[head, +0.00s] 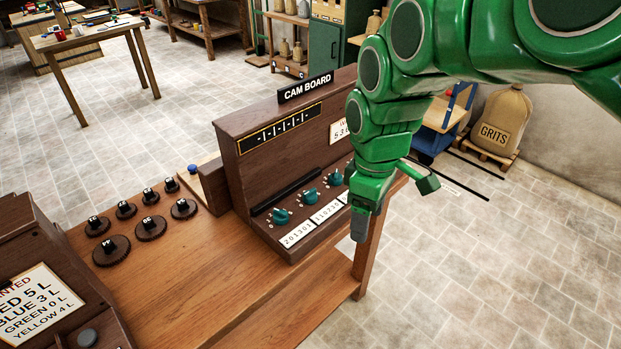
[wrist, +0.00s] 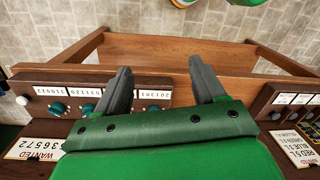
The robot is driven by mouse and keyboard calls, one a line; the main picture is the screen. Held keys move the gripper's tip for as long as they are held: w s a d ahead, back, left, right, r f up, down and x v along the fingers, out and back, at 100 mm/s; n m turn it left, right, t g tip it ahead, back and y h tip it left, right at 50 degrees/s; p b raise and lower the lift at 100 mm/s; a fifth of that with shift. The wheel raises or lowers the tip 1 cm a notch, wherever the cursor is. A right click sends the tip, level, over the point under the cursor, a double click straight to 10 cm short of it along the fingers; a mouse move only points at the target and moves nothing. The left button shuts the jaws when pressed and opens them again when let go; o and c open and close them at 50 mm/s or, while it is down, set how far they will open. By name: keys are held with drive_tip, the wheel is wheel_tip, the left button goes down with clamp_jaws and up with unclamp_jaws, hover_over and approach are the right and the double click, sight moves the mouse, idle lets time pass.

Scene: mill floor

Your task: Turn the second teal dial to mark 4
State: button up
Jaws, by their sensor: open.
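The CAM BOARD (head: 270,150) is a dark wooden console on the bench. Its sloping front has a row of teal dials, each above a number card. The second teal dial from the left (head: 309,195) is between the first (head: 281,215) and the third (head: 336,177); its exact mark is too small to read. My gripper (head: 358,230) hangs in front of the console's right end, right of the second dial and apart from it, and hides the row's far end. In the wrist view my open, empty gripper (wrist: 160,72) spans the row; its left finger covers part of it.
Several dark round weights or knobs (head: 151,228) sit on the bench (head: 210,270) left of the console. A WANTED card (head: 40,305) is on a box at lower left. A GRITS sack (head: 506,120) stands at right. The floor in front is clear.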

drive_tip(key=w+a+f+n, duration=0.1)
drive_tip(key=w+a+n, duration=0.25)
drive_tip(key=w, duration=0.25)
drive_tip(key=w+a+f+n, duration=0.2)
drive_tip(key=w+a+n, duration=0.15)
drive_tip(key=w, duration=0.35)
drive_tip(key=n+t, duration=0.1)
drive_tip(key=n, duration=0.6)
hover_over(310, 191)
drive_tip(key=f, duration=0.6)
drive_tip(key=shift+s+d, duration=0.1)
drive_tip(key=shift+s, duration=0.25)
drive_tip(key=shift+w+f+n, duration=0.3)
drive_tip(key=shift+n, duration=0.1)
drive_tip(key=shift+f, duration=3.85)
drive_tip(key=c, duration=1.1)
